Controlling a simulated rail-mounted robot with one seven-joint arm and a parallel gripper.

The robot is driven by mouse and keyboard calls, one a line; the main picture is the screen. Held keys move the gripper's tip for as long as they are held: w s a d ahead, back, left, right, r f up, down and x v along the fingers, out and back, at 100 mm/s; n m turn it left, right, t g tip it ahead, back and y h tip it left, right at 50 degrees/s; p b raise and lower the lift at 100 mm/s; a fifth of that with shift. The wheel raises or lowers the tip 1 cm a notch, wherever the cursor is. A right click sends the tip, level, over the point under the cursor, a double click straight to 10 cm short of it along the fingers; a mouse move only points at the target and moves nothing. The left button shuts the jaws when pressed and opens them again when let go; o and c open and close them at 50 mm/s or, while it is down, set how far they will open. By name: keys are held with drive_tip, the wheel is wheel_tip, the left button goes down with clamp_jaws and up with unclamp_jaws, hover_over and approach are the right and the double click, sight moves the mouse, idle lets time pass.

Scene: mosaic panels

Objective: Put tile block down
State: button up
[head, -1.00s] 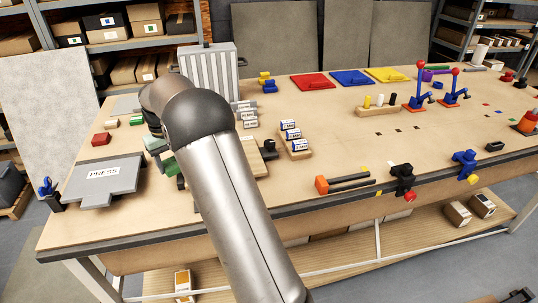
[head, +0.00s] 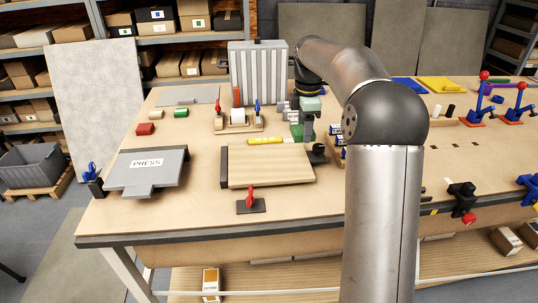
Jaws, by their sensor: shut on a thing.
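My gripper (head: 305,126) is small in the head view, dark grey with a pale green part above it. It is over the area behind the right end of a wooden board (head: 268,171). The gripper is shut on a green block (head: 296,131), most likely the tile block, which shows at the lower left of the fingers. The fingers hide part of the block. I cannot tell whether its underside touches the table.
A yellow bar (head: 265,141) lies behind the board, and a black clamp-like part (head: 317,154) is at its right end. A red-handled toggle (head: 251,202) stands in front. The grey press plate (head: 148,170) is left.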

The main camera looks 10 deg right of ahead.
drive_tip(key=w+a+f+p, duration=0.1)
drive_tip(key=w+a+f, duration=0.1)
drive_tip(key=a, duration=0.2)
drive_tip(key=p, duration=0.1)
hover_over(269, 161)
drive_tip(key=f, duration=0.5)
drive_tip(key=shift+s+d+f, duration=0.15)
drive_tip(key=shift+d+f, duration=0.1)
drive_tip(key=shift+f, duration=0.05)
drive_tip(key=f, duration=0.1)
drive_tip(key=f+p, duration=0.1)
drive_tip(key=f, duration=0.1)
drive_tip(key=shift+a+f, duration=0.1)
drive_tip(key=shift+a, duration=0.2)
drive_tip(key=shift+f, duration=0.3)
drive_tip(key=shift+f, duration=0.2)
drive_tip(key=o, duration=1.1)
